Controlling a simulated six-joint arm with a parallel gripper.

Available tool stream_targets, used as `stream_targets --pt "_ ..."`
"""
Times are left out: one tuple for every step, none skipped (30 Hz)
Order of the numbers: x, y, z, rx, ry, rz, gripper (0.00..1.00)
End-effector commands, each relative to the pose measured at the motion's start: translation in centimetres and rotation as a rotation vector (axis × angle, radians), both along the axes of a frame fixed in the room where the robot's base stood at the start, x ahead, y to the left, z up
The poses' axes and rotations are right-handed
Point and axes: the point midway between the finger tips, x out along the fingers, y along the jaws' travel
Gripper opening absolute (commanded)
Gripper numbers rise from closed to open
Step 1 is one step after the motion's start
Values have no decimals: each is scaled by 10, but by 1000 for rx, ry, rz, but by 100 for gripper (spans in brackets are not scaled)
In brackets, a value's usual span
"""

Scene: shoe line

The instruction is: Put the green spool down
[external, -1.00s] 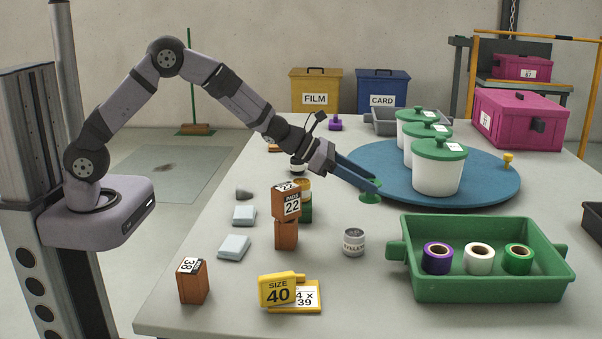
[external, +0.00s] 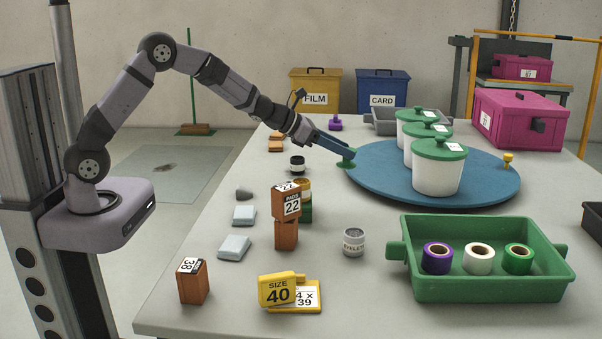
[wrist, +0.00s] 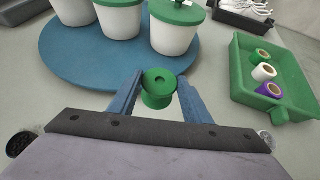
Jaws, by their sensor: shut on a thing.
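My gripper (external: 346,153) is shut on the green spool (wrist: 158,90), which sits between the two blue fingers in the wrist view, its round top and centre hole facing the camera. In the external view the spool (external: 346,164) shows just below the fingertips, at the left edge of the blue turntable (external: 380,188). I cannot tell whether its underside touches the table or hangs a little above it.
White tubs with green lids (external: 437,175) stand on the turntable. A green tray (external: 490,290) with purple, white and green rolls is at the front right. A dark-lidded jar (external: 297,164), stacked brown boxes (external: 286,235) and an eyelet tin (external: 354,242) stand nearby. Table between tin and turntable is bare.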

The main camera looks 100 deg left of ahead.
Motion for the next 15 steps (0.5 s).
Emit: stream_targets --pt "-15 25 1 2 -2 42 22" --pt "-23 37 2 1 -2 64 22" --pt "-35 52 3 2 -1 90 22" --pt "-44 63 4 2 -1 110 22" --pt "-52 72 4 1 -1 125 22" --pt "-63 85 5 2 -2 144 22" --pt "-70 92 5 2 0 154 22" --pt "-77 99 6 0 -1 165 22" --pt "-86 106 6 2 0 174 22" --pt "-91 111 6 1 -1 181 22" --pt "-97 116 6 1 -1 187 22" --pt "-103 120 6 0 0 190 22" --pt "-108 123 6 0 0 194 22" --pt "-113 126 6 0 0 197 22" --pt "-118 128 6 0 0 195 22"
